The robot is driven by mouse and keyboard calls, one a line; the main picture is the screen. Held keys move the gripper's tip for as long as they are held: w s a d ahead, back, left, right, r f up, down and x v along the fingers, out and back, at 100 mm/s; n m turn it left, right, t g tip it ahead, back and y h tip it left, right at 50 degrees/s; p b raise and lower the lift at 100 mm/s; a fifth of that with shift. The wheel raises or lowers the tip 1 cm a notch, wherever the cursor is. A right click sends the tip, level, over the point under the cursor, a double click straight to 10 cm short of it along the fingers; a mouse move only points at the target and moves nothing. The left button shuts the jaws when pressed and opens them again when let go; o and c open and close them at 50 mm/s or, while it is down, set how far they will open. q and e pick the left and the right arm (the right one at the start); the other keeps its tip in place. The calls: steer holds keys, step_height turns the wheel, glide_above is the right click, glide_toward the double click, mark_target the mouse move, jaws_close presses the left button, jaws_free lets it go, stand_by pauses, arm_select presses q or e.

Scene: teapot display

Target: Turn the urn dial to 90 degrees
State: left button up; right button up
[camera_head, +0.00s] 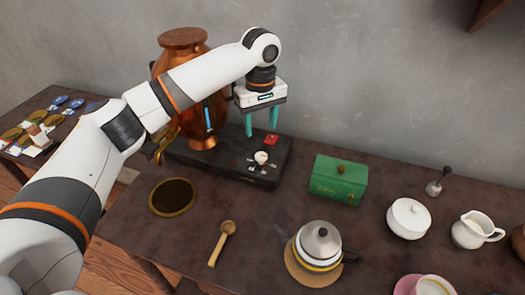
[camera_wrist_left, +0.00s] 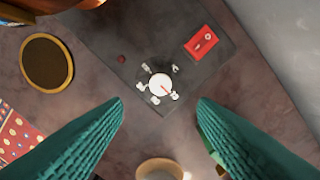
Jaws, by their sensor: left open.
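The copper urn (camera_head: 196,135) stands on a dark base (camera_head: 200,160) at the back left, partly hidden behind my left arm. The urn dial (camera_head: 261,158) is a white round knob on the right part of the base's top, with small markings around it. In the left wrist view the dial (camera_wrist_left: 160,83) shows a thin red pointer line toward its lower right. My left gripper (camera_head: 262,130) points down with teal fingers apart, above the base and near the dial. Its fingers also show in the left wrist view (camera_wrist_left: 160,108), spread with nothing between them. My right gripper is not in view.
A red switch (camera_head: 271,141) sits behind the dial. A green box (camera_head: 339,179) stands right of the base. A round dark mat (camera_head: 172,197), a wooden spoon (camera_head: 222,243) and a teapot (camera_head: 319,243) are in front. A white sugar bowl (camera_head: 408,218) stands farther right.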

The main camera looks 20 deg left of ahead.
mark_target(261, 155)
arm_select(q)
step_height(261, 155, down, 4)
step_height(261, 155, down, 6)
steer(key=shift+f, duration=0.1)
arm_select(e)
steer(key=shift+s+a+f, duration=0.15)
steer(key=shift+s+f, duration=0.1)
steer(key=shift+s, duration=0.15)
